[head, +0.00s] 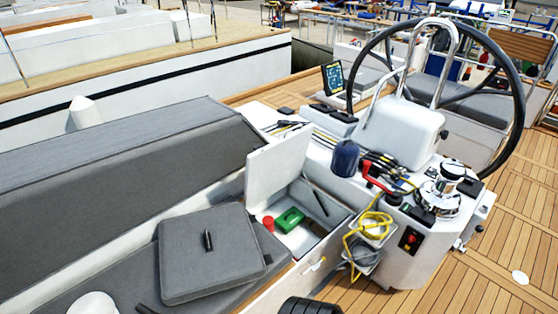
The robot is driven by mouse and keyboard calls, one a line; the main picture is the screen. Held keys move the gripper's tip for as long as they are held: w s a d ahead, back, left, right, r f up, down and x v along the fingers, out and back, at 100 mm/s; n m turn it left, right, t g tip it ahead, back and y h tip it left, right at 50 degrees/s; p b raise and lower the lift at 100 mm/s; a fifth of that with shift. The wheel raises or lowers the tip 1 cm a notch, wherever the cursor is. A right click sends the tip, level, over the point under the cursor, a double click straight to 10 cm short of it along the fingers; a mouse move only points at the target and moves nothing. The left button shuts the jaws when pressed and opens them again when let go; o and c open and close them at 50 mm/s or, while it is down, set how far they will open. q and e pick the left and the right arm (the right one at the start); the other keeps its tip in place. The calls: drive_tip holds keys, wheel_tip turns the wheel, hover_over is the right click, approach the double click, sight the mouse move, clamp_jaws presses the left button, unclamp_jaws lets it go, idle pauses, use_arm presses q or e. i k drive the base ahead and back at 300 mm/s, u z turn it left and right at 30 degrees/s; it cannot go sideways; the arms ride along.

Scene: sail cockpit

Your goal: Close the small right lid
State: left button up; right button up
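A small white lid (278,168) stands open, nearly upright, on the left side of an open locker (338,225) in the cockpit seat, left of the wheel console. Inside the locker lie a green box (289,220) and a red round item (268,223). A thin dark strut or stick (315,197) leans against the locker's inner wall. I see neither of my grippers clearly. A white rounded part and a dark bar at the bottom left, and a black ribbed part at the bottom middle, are cut off by the frame edge; I cannot tell what they are.
A grey cushion (210,254) with a small black object (208,240) lies left of the locker. The console (400,235) with yellow rope (372,226), red handle (374,179), chrome winch (441,190) and steering wheel (521,95) stands close right.

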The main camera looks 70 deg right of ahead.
sight(270, 169)
drive_tip(key=i, duration=0.35)
drive_tip(key=z, duration=2.65)
